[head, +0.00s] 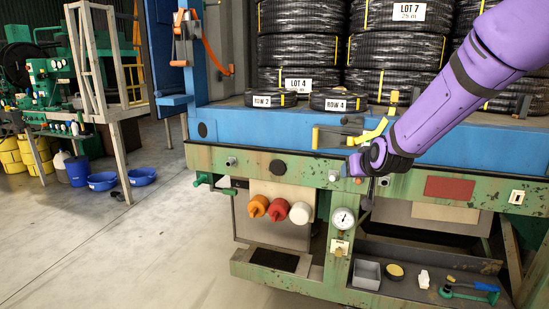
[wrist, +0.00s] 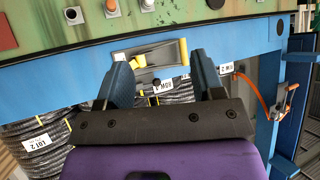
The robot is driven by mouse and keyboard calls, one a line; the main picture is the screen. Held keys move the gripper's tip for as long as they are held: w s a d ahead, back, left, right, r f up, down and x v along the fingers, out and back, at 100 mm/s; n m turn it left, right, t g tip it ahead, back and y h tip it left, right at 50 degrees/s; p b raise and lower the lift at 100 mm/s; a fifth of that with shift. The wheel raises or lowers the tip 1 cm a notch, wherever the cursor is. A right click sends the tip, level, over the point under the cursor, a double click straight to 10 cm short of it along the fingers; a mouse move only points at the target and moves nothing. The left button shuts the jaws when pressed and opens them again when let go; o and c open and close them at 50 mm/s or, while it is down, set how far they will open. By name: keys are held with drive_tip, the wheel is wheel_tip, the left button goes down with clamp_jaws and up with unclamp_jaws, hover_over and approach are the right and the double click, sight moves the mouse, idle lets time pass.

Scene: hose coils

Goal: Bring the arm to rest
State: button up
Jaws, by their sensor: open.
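My purple arm (head: 455,80) reaches in from the upper right in the head view. My gripper (head: 355,164) is at its end, in front of the blue and green front edge of the loaded bed; its fingers show only in part there. In the wrist view my gripper (wrist: 158,60) has its two blue fingers spread apart, with nothing held between them. A grey and yellow bracket-like piece (wrist: 148,54) shows beyond the gap between the fingers; I cannot tell whether they touch it. It also shows in the head view (head: 325,137), left of the gripper.
Black hose coils (head: 298,50) are stacked on the blue bed (head: 235,123). Two small coils, marked ROW 2 (head: 270,99) and ROW 4 (head: 337,101), lie near its front edge. A lower shelf (head: 415,262) holds loose items.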

drive_tip(key=s+d+r+g, duration=0.2)
drive_tip(key=s+r, duration=0.3)
drive_tip(key=s, duration=0.5)
drive_tip(key=s+d+r+g, duration=0.1)
drive_tip(key=s+d+r, duration=0.1)
drive_tip(key=s+r, duration=0.5)
drive_tip(key=s+d+f+g, duration=0.1)
drive_tip(key=s, duration=1)
drive_tip(key=s+d+g+h, duration=0.1)
drive_tip(key=s+d+g, duration=0.1)
drive_tip(key=s, duration=0.9)
drive_tip(key=shift+s+d+f+m, duration=0.25)
drive_tip(key=shift+s+f+m, duration=0.1)
drive_tip(key=shift+f+m, duration=0.05)
